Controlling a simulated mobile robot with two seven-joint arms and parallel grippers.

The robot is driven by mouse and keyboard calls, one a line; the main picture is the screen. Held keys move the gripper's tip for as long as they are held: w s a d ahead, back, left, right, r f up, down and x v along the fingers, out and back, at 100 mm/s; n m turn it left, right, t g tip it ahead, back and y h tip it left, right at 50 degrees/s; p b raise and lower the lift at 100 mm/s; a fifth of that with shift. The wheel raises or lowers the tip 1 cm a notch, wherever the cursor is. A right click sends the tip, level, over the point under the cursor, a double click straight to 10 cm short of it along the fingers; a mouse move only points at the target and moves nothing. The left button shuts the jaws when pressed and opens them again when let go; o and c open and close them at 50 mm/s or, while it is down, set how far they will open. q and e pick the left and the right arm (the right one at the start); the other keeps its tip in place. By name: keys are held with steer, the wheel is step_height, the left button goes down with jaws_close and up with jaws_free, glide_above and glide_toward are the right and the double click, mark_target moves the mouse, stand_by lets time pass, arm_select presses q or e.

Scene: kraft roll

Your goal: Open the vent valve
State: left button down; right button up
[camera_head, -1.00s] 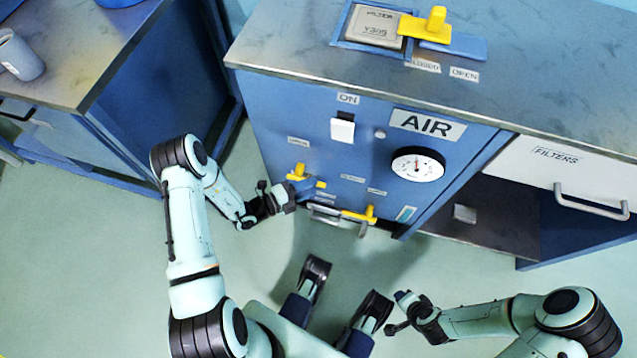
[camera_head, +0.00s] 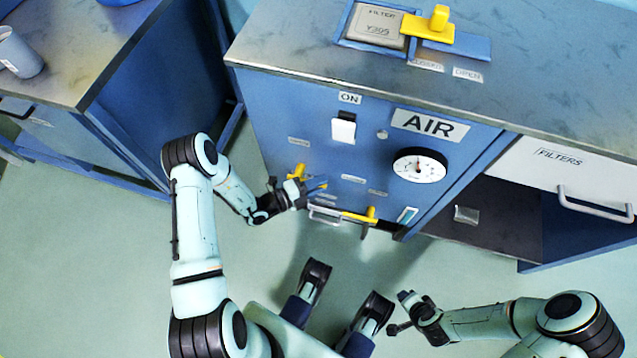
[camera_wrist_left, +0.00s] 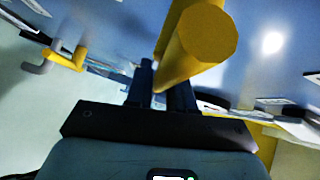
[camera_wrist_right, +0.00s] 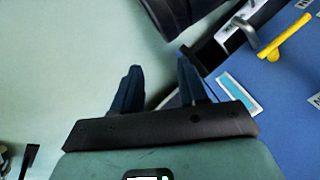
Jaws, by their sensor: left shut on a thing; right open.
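A blue cabinet front (camera_head: 270,120) carries several yellow handles and small labels too small to read. A yellow valve handle (camera_head: 298,170) sits at the panel's left; it looms large and partly hides the fingertips in the left wrist view (camera_wrist_left: 205,40). My left gripper (camera_head: 303,188) is at this handle and shut on it. Which label belongs to the handle cannot be read. A yellow lever (camera_head: 362,215) is lower right on the panel. My right gripper (camera_head: 399,312) is open and empty, away from the panel; its parted fingers show in the right wrist view (camera_wrist_right: 160,82).
The panel has a white ON switch (camera_head: 343,129), a round gauge (camera_head: 420,166) and an AIR sign (camera_head: 430,124). A yellow slider (camera_head: 428,30) is on the cabinet top by CLOSED and OPEN labels. A FILTERS drawer (camera_head: 565,170) is at right.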

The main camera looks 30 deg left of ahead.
arm_select(q)
steer(key=shift+a+r+n+t+h, duration=0.1)
steer(key=shift+r+n+t+h, duration=0.3)
steer(key=shift+r+n+t, duration=0.15)
steer(key=shift+n, duration=0.35)
steer(key=shift+s+a+r+n+t+h+b, duration=0.1)
steer(key=shift+a+r+n+t+h+b, duration=0.2)
steer(key=shift+r+n+t, duration=0.45)
steer(key=shift+s+a+r+n+t+h+b, duration=0.15)
steer(key=shift+r+n+t+h+b, duration=0.25)
steer(key=shift+n+t, duration=0.55)
arm_select(e)
steer(key=shift+s+d+f+g, duration=0.15)
steer(key=shift+s+f, duration=0.25)
steer(key=shift+f, duration=0.2)
steer(key=shift+s+d+f+g, duration=0.15)
steer(key=shift+s+f, duration=0.25)
steer(key=shift+f, duration=0.2)
arm_select(q)
steer(key=shift+w+r, duration=0.1)
steer(key=shift+r, duration=0.05)
steer(key=c, duration=1.1)
jaws_free()
